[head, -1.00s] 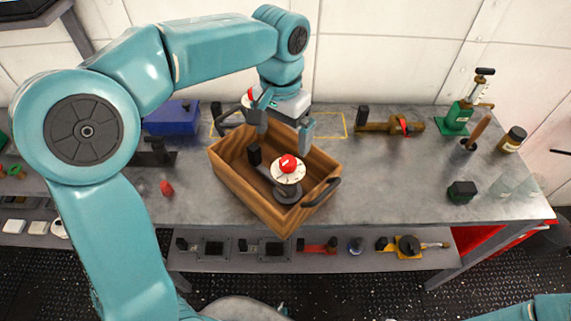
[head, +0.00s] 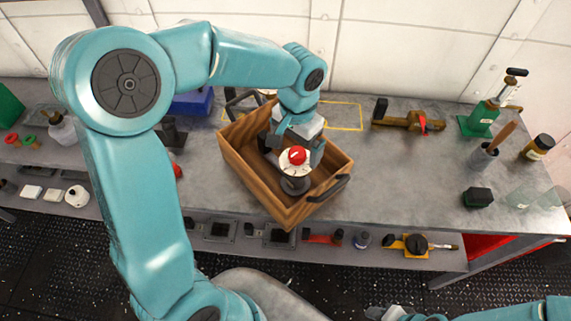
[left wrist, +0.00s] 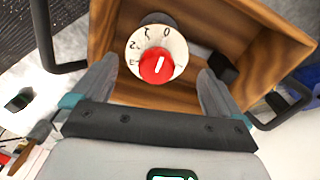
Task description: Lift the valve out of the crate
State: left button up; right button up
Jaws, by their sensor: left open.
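The valve (head: 296,163) stands in the wooden crate (head: 256,181), with a white numbered dial and a red knob on top. In the left wrist view the valve (left wrist: 137,48) shows its dial face, with the crate (left wrist: 272,62) around it. My left gripper (head: 299,142) is down in the crate at the valve. In the left wrist view my left gripper (left wrist: 157,70) is open, one finger on each side of the dial, with gaps visible. The valve's lower body is partly hidden. My right gripper (head: 386,313) is only partly visible at the bottom edge.
The crate has dark end handles (head: 329,188). A brass-coloured tool (head: 408,120) lies right of it, with a green pump (head: 485,115) and a cup (head: 484,157) farther right. The bench (head: 400,175) is bare just right of the crate. A lower shelf (head: 345,252) holds several parts.

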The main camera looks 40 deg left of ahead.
aim_at(283, 161)
pick_arm(q)
jog(key=shift+s+f, duration=0.2)
jog(key=shift+f, duration=0.25)
jog(key=f, duration=0.2)
jog(key=w+f+p, duration=0.1)
jog(key=f, duration=0.1)
jog(key=shift+d, duration=0.2)
jog(key=shift+s+f, duration=0.1)
jog(key=shift+f, duration=0.15)
jog(key=shift+s+r, duration=0.15)
jog(key=shift+s, duration=0.1)
jog(key=shift+w, duration=0.2)
jog(key=c, duration=1.7)
jog(key=shift+o, duration=0.2)
